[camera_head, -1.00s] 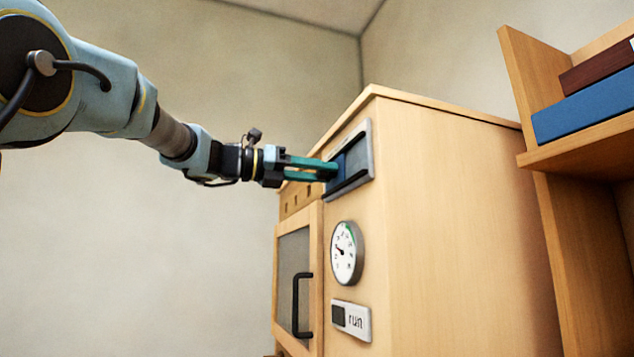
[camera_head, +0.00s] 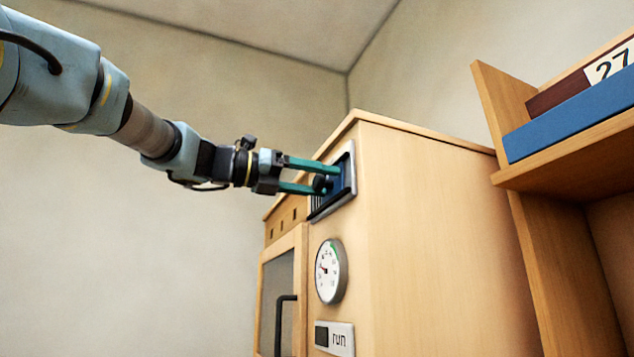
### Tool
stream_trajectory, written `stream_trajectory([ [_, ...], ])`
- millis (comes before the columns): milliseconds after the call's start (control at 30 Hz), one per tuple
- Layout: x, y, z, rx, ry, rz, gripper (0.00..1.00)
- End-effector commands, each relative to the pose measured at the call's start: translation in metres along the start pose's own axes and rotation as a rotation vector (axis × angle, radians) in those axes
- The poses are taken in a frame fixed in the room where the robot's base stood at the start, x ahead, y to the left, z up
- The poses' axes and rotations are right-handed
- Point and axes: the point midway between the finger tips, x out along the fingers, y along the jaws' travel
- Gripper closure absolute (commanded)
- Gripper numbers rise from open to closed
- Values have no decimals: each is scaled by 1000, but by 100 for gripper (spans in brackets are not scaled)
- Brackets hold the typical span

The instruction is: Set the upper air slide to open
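The upper air slide (camera_head: 346,187) is a dark blue plate in a grey metal frame high on the front of the wooden cabinet. The plate shows at the right part of the frame, and dark slots (camera_head: 318,204) show at the lower left. A dark round knob (camera_head: 321,183) stands out from the plate. My gripper (camera_head: 326,180) reaches in from the left with its two teal fingers apart, one above and one below the knob. There is a visible gap between the fingers. I cannot tell whether either finger touches the knob.
A framed door (camera_head: 283,290) with a black handle is at the lower left. A wooden shelf (camera_head: 570,172) with a blue book (camera_head: 570,115) stands at the right. Open space lies left of the cabinet.

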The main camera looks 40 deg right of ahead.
Motion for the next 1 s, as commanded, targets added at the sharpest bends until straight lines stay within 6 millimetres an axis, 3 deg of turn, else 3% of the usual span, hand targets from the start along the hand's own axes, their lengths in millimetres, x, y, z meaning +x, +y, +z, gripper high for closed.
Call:
stream_trajectory([
  [367, -9, 2, 0, 1, -3, 5, 32],
  [800, -88, 2, -2, 1, -2, 5, 32],
  [1000, -106, 1, -1, 0, -2, 3, 32],
])
